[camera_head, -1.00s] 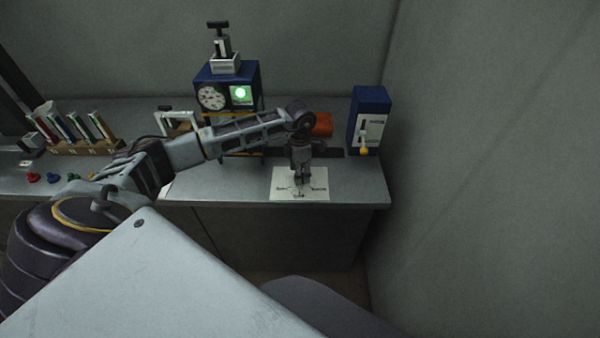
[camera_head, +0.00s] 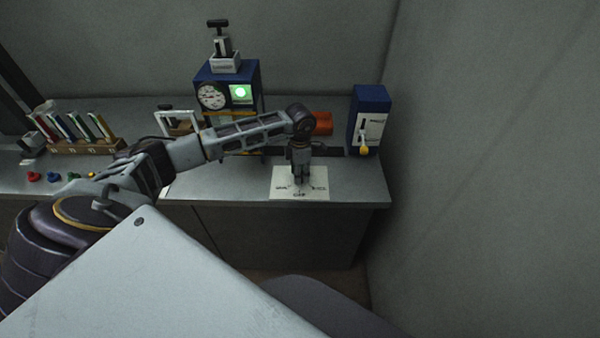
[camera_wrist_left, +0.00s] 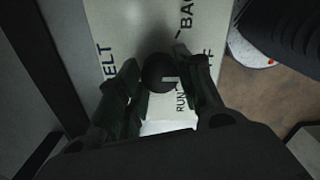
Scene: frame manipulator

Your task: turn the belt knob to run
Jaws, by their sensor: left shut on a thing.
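The belt knob (camera_wrist_left: 158,72) is a dark round knob with a small white mark, on a pale plate (camera_head: 284,184) at the counter's front. In the left wrist view the plate (camera_wrist_left: 126,28) carries black lettering, including BELT, BACK and RUN; another word is partly covered. The white mark is on the knob's side near the word RUN. My left gripper (camera_head: 301,183) points down over the plate. In the left wrist view my left gripper (camera_wrist_left: 163,88) has its fingers on both sides of the knob, shut on it. The head view hides the knob behind the fingers.
A blue machine (camera_head: 228,75) with a dial and green lamp stands behind my forearm. A blue box (camera_head: 370,103) with a yellow-knobbed lever is at right, by the wall. An orange item (camera_head: 322,124) lies behind the gripper. Colored binders (camera_head: 75,127) stand at left.

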